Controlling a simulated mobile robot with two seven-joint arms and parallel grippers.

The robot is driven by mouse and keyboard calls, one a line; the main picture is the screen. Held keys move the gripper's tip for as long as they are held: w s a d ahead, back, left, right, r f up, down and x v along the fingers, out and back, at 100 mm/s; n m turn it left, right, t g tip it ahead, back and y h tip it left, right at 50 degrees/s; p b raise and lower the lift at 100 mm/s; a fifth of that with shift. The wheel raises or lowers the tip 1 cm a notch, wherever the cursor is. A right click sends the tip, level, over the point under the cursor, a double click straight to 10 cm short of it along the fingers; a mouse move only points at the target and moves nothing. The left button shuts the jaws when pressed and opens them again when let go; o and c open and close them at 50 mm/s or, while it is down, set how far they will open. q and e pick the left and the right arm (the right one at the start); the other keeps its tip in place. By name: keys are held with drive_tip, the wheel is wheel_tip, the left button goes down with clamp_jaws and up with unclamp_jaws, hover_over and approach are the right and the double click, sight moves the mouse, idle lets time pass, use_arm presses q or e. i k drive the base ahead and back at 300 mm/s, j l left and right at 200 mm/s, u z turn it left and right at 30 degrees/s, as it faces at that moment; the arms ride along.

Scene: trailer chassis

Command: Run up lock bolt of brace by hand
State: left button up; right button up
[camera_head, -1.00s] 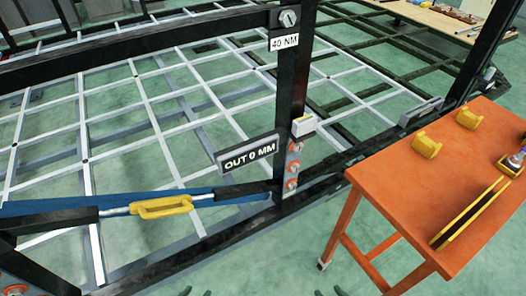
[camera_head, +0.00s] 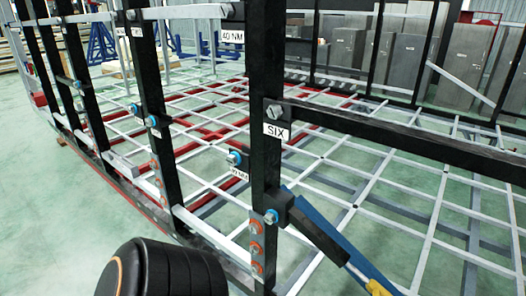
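A blue brace (camera_head: 322,218) with a black end sleeve (camera_head: 318,236) slopes down right from the near black post (camera_head: 265,75). Part of its yellow turnbuckle (camera_head: 377,287) shows at the bottom edge. A bolt with a blue ring (camera_head: 271,216) sits at the brace's upper end on the post. Another blue-ringed bolt (camera_head: 234,158) is higher, left of the post, above a small partly hidden label. I cannot tell which bolt is the lock bolt, or how far either is run in. Neither gripper is in view.
A "SIX" label (camera_head: 276,131) sits below a grey bolt (camera_head: 274,111) on the post. Orange-ringed bolts (camera_head: 256,246) line its foot. More black posts (camera_head: 152,105) stand to the left. A large black rounded body (camera_head: 170,270) fills the bottom left. Green floor (camera_head: 60,215) is clear at left.

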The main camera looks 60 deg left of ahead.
sight(271, 216)
drive_tip(key=k+j+u, duration=0.1)
drive_tip(key=u, duration=1.8)
